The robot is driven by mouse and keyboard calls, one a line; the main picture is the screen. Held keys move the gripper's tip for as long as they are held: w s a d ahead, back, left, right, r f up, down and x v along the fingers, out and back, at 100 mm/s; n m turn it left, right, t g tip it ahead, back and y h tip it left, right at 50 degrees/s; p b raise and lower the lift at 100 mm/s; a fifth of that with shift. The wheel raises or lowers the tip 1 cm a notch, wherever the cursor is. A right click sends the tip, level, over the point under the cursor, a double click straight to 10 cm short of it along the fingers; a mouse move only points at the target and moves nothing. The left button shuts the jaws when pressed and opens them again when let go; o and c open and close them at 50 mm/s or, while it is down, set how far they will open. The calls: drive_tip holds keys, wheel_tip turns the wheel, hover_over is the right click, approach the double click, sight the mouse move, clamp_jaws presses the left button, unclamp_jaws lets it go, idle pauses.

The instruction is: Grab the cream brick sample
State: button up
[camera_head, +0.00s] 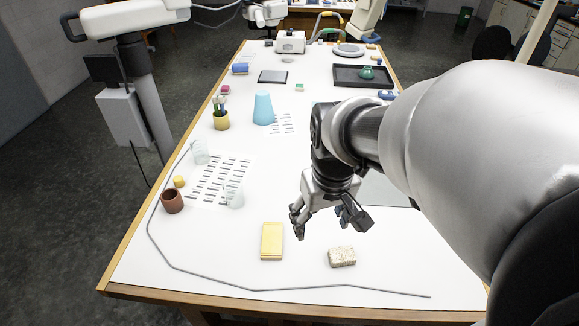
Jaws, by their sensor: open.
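A cream, speckled brick sample (342,257) lies on the white tabletop near the front edge, right of a yellow block. My gripper (328,226) hangs above the table, a little behind the brick and to its upper left in the picture. Its two fingers are spread apart and nothing is between them. The gripper does not touch the brick. The brick's top and front faces show, with nothing covering them.
A yellow rectangular block (272,241) lies left of the brick. A grey cable (290,289) runs along the table's front. A brown cup (172,201) and clear glasses (234,194) stand to the left. My arm hides the table's right side.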

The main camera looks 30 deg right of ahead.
drive_tip(key=shift+o, duration=1.3)
drive_tip(key=w+d+f+m+g+p, duration=0.1)
drive_tip(key=w+d+f+p, duration=0.1)
drive_tip(key=d, duration=0.4)
drive_tip(key=b, duration=0.1)
hover_over(343, 253)
drive_tip(key=shift+m+g+y, duration=0.3)
drive_tip(key=shift+g, duration=0.1)
wheel_tip(343, 253, down, 14)
drive_tip(key=shift+f+b, duration=0.85)
drive_tip(key=shift+f, duration=2.35)
drive_tip(key=shift+c, duration=0.3)
drive_tip(key=c, duration=1.2)
